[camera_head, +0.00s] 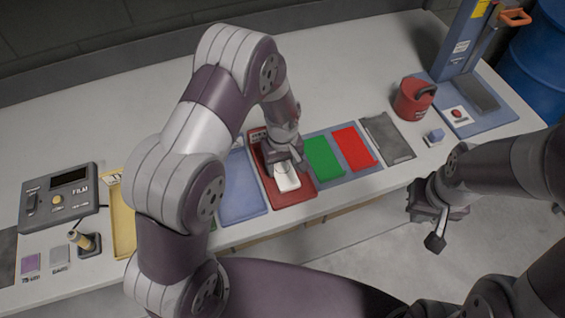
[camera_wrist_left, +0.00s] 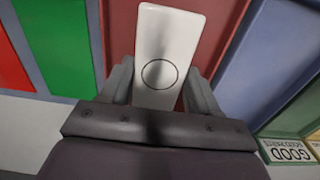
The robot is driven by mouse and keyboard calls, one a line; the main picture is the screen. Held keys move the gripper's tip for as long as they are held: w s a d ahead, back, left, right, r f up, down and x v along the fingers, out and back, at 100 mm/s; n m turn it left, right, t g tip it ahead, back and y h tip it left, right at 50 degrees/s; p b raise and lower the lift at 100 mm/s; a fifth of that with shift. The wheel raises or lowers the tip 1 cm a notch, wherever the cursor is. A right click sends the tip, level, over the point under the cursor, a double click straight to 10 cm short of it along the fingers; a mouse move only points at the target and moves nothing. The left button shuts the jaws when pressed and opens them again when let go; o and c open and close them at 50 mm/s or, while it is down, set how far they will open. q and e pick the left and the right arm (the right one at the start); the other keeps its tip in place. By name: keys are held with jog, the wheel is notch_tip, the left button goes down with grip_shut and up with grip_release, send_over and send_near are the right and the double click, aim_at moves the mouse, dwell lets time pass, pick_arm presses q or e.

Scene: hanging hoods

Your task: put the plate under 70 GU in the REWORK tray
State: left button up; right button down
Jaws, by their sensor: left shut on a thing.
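A white plate (camera_head: 287,179) with a thin dark ring mark is held by my left gripper (camera_head: 284,163). In the left wrist view the plate (camera_wrist_left: 168,45) sits between the two fingers of the gripper (camera_wrist_left: 158,88). The plate is over the dark red tray (camera_head: 303,194); that tray (camera_wrist_left: 225,20) lies behind it in the wrist view. I cannot tell whether the plate touches the tray floor. No REWORK lettering is readable. My right gripper (camera_head: 430,215) hangs beyond the bench's front edge, away from the plate; its jaw opening is unclear.
A blue tray (camera_head: 241,186) lies left of the red one; green (camera_head: 323,158) and bright red (camera_head: 354,148) panels lie right. A GOOD label (camera_wrist_left: 289,151) shows in the wrist view. A film gauge (camera_head: 60,195), yellow tray (camera_head: 122,225) and red round container (camera_head: 413,100) stand on the bench.

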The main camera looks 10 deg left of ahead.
pick_arm(q)
jog(key=shift+f, duration=0.2)
jog(key=o, duration=1.2)
jog(key=shift+o, duration=0.2)
notch_tip(320, 180, up, 13)
jog(key=b, duration=0.1)
jog(key=s+a+m, duration=0.2)
jog(key=s+m, duration=0.1)
jog(key=s, duration=0.3)
jog(key=s+a+m+t, duration=0.1)
jog(key=s+a+m, duration=0.2)
jog(key=s, duration=0.4)
jog(key=shift+r+m, duration=0.25)
jog(key=shift+m, duration=0.55)
